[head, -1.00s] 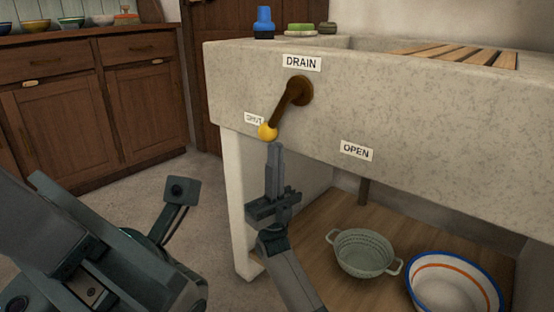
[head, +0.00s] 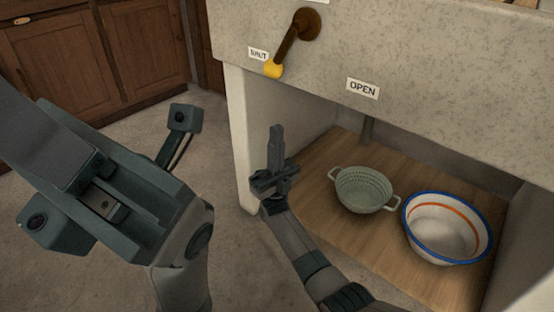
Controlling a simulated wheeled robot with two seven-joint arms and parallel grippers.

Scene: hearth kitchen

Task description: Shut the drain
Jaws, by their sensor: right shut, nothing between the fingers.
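The drain lever (head: 290,45) is a dark brown handle on the front of the stone sink (head: 420,60). It slants down and left from its round pivot to a yellow knob (head: 273,69). The knob is beside the SHUT label (head: 258,54), at its lower right. The OPEN label (head: 363,89) is further right and lower, away from the knob. My right gripper (head: 276,132) is shut and empty, pointing up below the knob with a clear gap in the picture. My left arm fills the left side; I see no left fingertips.
Under the sink, a grey-green colander (head: 363,190) and a white bowl with a blue rim (head: 447,229) stand on a wooden shelf (head: 345,240). A pale sink leg (head: 240,140) is left of my right gripper. Wooden cabinets (head: 85,60) stand at the back left.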

